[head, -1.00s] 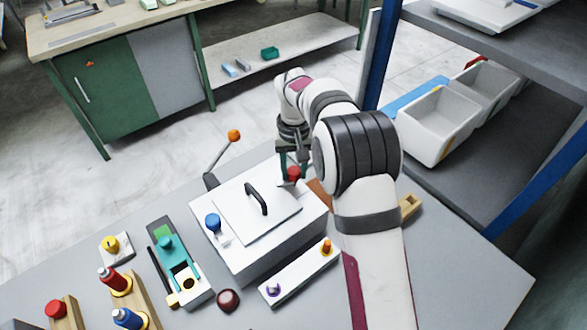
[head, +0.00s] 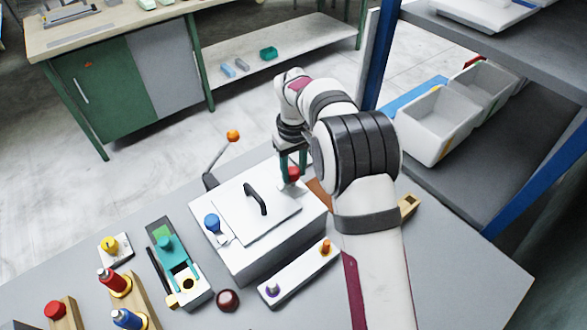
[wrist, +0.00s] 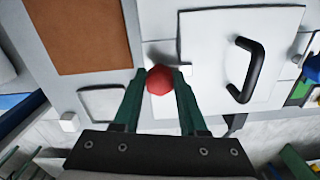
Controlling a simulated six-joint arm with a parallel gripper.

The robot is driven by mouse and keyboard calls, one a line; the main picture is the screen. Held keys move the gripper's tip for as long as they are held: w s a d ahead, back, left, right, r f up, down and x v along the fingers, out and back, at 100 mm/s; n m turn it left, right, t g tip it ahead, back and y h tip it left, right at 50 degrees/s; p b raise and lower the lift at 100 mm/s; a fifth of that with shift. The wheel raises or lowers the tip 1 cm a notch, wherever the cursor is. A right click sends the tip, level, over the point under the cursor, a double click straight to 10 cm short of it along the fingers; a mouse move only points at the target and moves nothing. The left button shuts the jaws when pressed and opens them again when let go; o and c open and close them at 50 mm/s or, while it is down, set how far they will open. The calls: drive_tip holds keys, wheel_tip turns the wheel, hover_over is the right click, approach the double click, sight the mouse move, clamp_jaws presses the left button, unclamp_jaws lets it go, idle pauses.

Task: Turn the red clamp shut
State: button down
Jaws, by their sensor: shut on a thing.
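The red clamp (wrist: 159,80) has a faceted red knob and sits on the white press box (head: 262,243) beside its lid (head: 245,212). My gripper (wrist: 161,75) points down at it, and its two green fingers are shut on the knob, one on each side. In the head view the red clamp (head: 293,174) shows between the fingers, partly hidden by them. The lid lies flat on the box and has a black handle (wrist: 243,70). A blue clamp (head: 212,222) stands at the lid's left side.
A lever with an orange ball (head: 233,136) rises behind the box. A white strip with orange and purple knobs (head: 300,273) lies in front. A teal fixture (head: 177,262) and colored spools (head: 112,281) stand left. A brown board (wrist: 85,32) lies beside the box.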

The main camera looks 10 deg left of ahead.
sight(294, 171)
drive_tip(key=shift+w, duration=0.1)
drive_tip(key=shift+c, duration=2.2)
unclamp_jaws()
wheel_tip(294, 171, up, 16)
drive_tip(key=shift+f, duration=0.1)
drive_tip(key=s+d+r+m, duration=0.3)
drive_tip(key=s+d+m, duration=0.1)
drive_tip(key=s+d, duration=0.4)
drive_tip(key=s+d+f+m, duration=0.1)
drive_tip(key=s+f+m, duration=0.2)
drive_tip(key=s, duration=0.5)
drive_tip(key=s+d+f+m+y, duration=0.1)
drive_tip(key=s+d+f+m, duration=0.1)
drive_tip(key=s, duration=0.7)
drive_tip(key=s+d+f+m, duration=0.1)
drive_tip(key=s+f+m, duration=0.2)
drive_tip(key=s, duration=0.6)
drive_tip(key=shift+s+d+f+m+y, duration=0.2)
drive_tip(key=shift+d+f+m+y, duration=0.1)
drive_tip(key=shift+d+f+y, duration=0.15)
